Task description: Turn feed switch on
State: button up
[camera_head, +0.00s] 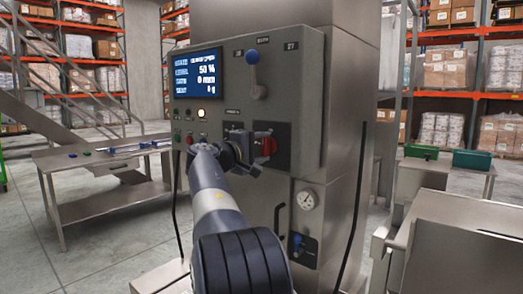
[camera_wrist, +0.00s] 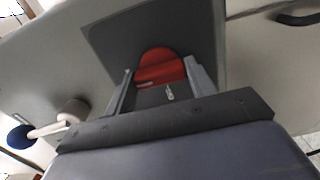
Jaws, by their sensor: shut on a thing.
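The feed switch is a red rotary knob (camera_head: 268,146) on a dark square plate (camera_head: 283,135) on the front of the grey control cabinet. My gripper (camera_head: 262,143) is at the knob, coming from the left. In the wrist view the red knob (camera_wrist: 160,67) sits between the two fingers of my gripper (camera_wrist: 160,82), and they are shut on it. A small white mark shows near the knob's lower edge. The knob's lower part is hidden behind the gripper.
A lit display (camera_head: 197,73) and several small buttons are on the cabinet's left. A gauge (camera_head: 307,200) and a blue-handled valve (camera_head: 298,241) are below. A steel table (camera_head: 100,170) stands left.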

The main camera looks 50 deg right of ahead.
jog(key=o, duration=1)
jog(key=a, duration=0.7)
jog(key=s+a+b, duration=0.1)
jog(key=a, duration=0.2)
jog(key=shift+a, duration=0.4)
jog(key=d, duration=0.7)
jog(key=w+d+p, duration=0.1)
jog(key=d, duration=0.2)
jog(key=shift+d, duration=0.4)
jog(key=shift+f, duration=0.1)
